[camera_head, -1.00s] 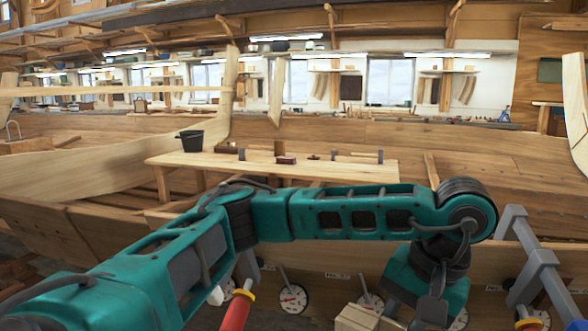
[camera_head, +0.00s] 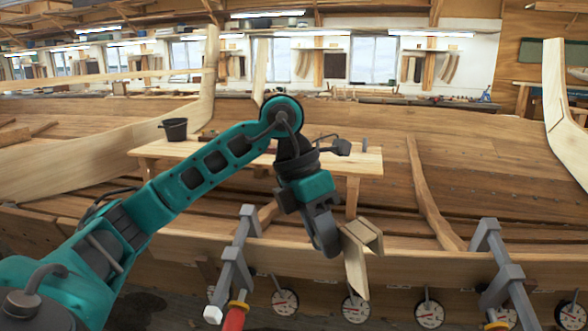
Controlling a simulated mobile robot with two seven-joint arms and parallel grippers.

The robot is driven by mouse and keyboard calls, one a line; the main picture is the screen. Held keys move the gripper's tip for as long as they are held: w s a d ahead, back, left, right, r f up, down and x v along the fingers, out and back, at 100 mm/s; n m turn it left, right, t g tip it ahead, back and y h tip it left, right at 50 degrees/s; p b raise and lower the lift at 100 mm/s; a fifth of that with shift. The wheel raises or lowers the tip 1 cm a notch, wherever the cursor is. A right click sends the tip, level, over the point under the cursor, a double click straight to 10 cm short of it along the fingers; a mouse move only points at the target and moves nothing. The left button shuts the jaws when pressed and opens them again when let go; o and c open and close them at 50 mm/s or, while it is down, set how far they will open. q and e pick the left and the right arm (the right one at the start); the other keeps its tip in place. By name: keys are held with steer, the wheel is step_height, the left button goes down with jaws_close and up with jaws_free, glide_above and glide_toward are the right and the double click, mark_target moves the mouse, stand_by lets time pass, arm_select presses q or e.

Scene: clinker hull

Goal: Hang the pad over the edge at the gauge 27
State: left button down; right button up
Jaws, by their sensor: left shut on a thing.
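My left gripper (camera_head: 336,238) is shut on the pad (camera_head: 355,268), a pale wooden angled piece with a top and a leg hanging down on the near side. The pad is at the top edge of the near hull plank (camera_head: 420,258), between two grey clamps. I cannot tell whether it touches the edge. Round white dial gauges hang in a row below: one (camera_head: 285,303) to the left, one (camera_head: 355,308) below the pad, one (camera_head: 430,314) to the right. Their numbers are too small to read. My right gripper is not in view.
A grey clamp (camera_head: 236,262) with a red handle (camera_head: 234,317) grips the edge left of the pad. Another clamp (camera_head: 497,262) stands to the right. Behind is a wooden bench (camera_head: 345,164) with a black bucket (camera_head: 175,130). The edge between pad and right clamp is clear.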

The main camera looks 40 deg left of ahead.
arm_select(q)
steer(key=s+a+r+n+t+y+p, duration=0.1)
steer(key=a+r+n+t+y+p, duration=0.3)
steer(key=r+n, duration=0.5)
steer(key=f+b, duration=0.1)
steer(key=f, duration=0.4)
steer(key=w+a+f+n+b, duration=0.1)
steer(key=f+b, duration=0.1)
steer(key=f, duration=0.3)
steer(key=w+a+f+n+b, duration=0.1)
steer(key=f, duration=0.4)
steer(key=shift+w+a+f+g+b, duration=0.1)
steer(key=shift+a+f+g+b, duration=0.1)
steer(key=shift+a+g+b, duration=0.1)
steer(key=b+x, duration=0.3)
steer(key=x, duration=0.1)
steer(key=shift+s+a+f, duration=0.25)
steer(key=shift+a, duration=0.1)
steer(key=shift+w+f+b, duration=0.1)
steer(key=shift+f+b, duration=0.15)
steer(key=shift+b, duration=0.05)
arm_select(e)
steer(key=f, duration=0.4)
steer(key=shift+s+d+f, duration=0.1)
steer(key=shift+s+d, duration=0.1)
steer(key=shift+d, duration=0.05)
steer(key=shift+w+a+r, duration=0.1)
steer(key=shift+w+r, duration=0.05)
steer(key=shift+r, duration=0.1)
